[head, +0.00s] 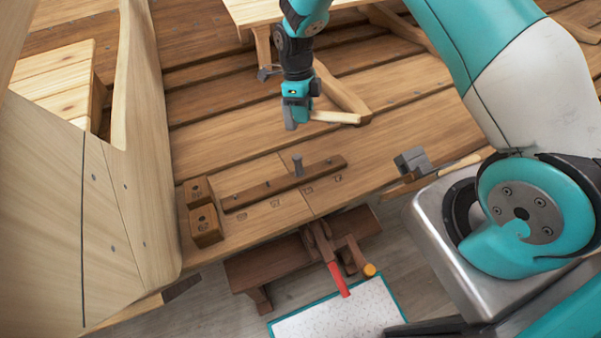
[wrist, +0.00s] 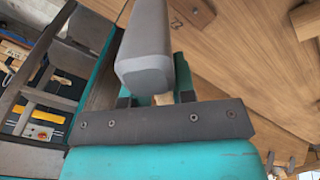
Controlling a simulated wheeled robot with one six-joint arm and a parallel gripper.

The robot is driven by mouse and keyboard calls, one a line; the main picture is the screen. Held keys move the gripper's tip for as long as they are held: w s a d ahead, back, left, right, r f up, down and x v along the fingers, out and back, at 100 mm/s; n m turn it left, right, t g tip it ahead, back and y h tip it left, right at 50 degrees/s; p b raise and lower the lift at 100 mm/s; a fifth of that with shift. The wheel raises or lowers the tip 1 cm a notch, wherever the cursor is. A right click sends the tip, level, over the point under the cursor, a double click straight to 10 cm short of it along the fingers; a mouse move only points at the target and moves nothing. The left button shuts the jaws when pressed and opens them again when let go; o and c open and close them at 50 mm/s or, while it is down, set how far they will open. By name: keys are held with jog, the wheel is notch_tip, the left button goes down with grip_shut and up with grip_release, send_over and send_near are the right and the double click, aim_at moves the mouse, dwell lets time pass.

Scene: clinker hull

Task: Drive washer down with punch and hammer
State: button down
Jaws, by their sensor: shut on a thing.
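My gripper (head: 297,108) is shut on a hammer, above the planks behind the dark wooden strip. The hammer's grey head (wrist: 148,50) fills the upper middle of the wrist view, with a bit of pale wooden handle (wrist: 163,99) between the fingers. I cannot make out the washer.
Two dark wooden blocks with holes (head: 204,226) sit at the left. A grey-headed tool (head: 411,161) lies at the right. A clamp with a red handle (head: 338,279) hangs at the front edge. Pale hull planking (head: 60,210) rises at the left; a trestle (head: 345,90) stands behind.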

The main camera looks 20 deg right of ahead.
jog(key=shift+r, duration=0.1)
jog(key=p+v, duration=0.3)
jog(key=v, duration=0.2)
dwell(0.8)
